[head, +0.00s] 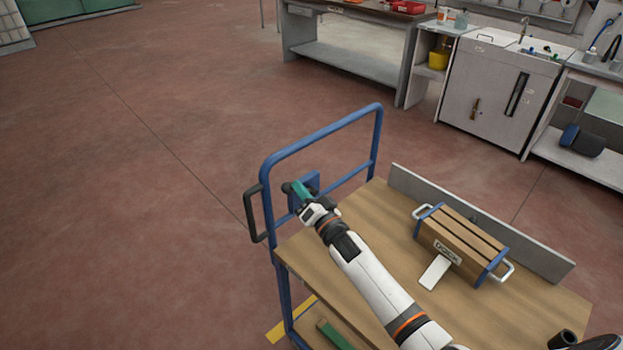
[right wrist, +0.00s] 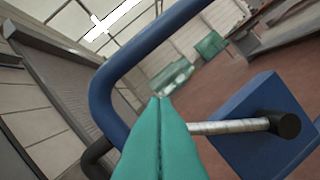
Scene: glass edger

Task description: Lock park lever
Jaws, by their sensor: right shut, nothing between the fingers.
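The park lever (right wrist: 230,127) is a bare metal rod with a black knob (right wrist: 286,125) at its end, in front of a blue plate (right wrist: 265,145) in the right wrist view. The plate also shows on the cart's blue handle frame in the head view (head: 309,180). My right gripper (head: 299,189) has its teal fingers shut and empty beside the lever. In the right wrist view its fingers (right wrist: 161,125) stand at the rod's left end and hide that part; I cannot tell whether they touch it.
The cart's wooden deck (head: 385,225) holds a wooden box with handles (head: 460,240) and a grey upright panel (head: 480,222). The blue tubular frame (head: 318,136) rises close around my right gripper. A black handle (head: 250,215) sticks out left. Open red floor lies left.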

